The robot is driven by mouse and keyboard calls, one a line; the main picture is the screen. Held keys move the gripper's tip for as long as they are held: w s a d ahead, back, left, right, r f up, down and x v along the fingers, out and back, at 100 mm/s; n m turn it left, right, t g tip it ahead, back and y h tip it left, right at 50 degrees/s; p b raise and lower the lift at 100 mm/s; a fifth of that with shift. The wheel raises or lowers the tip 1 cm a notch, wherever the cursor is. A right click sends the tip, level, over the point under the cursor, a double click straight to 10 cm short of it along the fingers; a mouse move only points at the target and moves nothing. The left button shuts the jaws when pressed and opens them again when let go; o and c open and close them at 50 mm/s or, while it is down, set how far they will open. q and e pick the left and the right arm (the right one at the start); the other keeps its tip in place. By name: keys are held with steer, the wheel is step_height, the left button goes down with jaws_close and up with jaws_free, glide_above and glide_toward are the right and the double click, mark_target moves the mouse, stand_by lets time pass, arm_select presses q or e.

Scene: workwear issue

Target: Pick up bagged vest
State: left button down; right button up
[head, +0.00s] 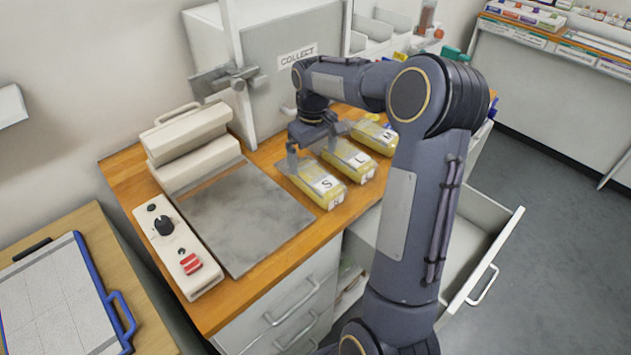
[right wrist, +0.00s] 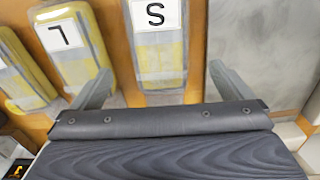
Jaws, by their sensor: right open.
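Three bagged yellow vests lie side by side on the wooden counter, with white labels S, L and M. The S bag (head: 329,197) is nearest, the L bag (head: 357,172) is in the middle and the M bag (head: 366,136) is farthest. My right gripper (head: 313,150) is open and empty at the back end of the S bag. In the right wrist view, the S bag (right wrist: 160,62) lies between the two spread fingers (right wrist: 162,86), and the L bag (right wrist: 82,62) is just left of the left finger. Contact cannot be told. My left gripper is out of view.
A grey plate (head: 240,217) and a cream machine with a knob and red switch (head: 180,250) lie left of the bags. A white COLLECT cabinet (head: 285,85) stands behind. An open drawer (head: 480,225) juts out at the right. A blue-edged board (head: 60,300) lies front left.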

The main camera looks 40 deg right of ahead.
mark_target(315, 174)
steer(key=f, duration=0.2)
steer(key=f+p, duration=0.1)
steer(key=f, duration=0.5)
steer(key=shift+s, duration=0.3)
steer(key=shift+c, duration=0.3)
steer(key=shift+r, duration=0.1)
steer(key=c, duration=1)
steer(key=shift+c, duration=0.3)
steer(key=shift+r, duration=0.1)
